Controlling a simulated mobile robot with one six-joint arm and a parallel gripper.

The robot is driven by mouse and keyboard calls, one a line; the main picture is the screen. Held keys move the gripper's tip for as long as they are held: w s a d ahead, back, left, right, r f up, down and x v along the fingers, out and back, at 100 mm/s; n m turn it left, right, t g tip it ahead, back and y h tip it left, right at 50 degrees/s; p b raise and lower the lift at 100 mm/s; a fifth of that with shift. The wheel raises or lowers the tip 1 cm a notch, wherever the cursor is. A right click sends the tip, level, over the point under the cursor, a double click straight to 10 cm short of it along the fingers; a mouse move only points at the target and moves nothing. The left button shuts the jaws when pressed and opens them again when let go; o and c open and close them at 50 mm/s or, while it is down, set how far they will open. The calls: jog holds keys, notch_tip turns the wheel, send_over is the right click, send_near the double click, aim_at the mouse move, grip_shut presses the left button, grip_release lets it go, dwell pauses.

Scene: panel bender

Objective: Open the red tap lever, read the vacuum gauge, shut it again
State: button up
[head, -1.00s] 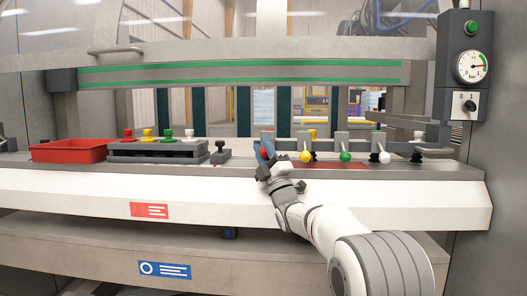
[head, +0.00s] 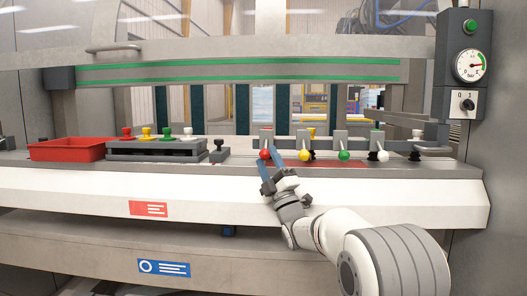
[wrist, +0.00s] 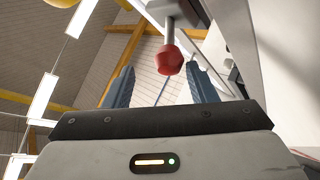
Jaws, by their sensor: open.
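The red tap lever (head: 265,154) is the leftmost of a row of levers on the machine's bed, its ball hanging low at the front like its neighbours. In the wrist view its red ball (wrist: 170,62) lies between the two blue fingers, nearer the right one, with clear space on both sides. My gripper (head: 270,168) is open, just below and in front of the ball; nothing is held. The vacuum gauge (head: 470,65) is on the grey box at the upper right. Its needle points right, toward the green arc; the small figures are hard to read.
Yellow (head: 305,155), green (head: 344,155) and white (head: 383,156) levers stand close to the right of the red one. A red tray (head: 68,150) and a grey rack (head: 155,149) with coloured knobs lie left. A 0/1 switch (head: 468,104) is below the gauge.

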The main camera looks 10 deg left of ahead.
jog(key=v, duration=0.2)
jog(key=shift+s+d+f, duration=0.1)
jog(key=shift+s+f, duration=0.05)
jog(key=shift+f, duration=0.05)
jog(key=shift+c, duration=0.4)
dwell(0.7)
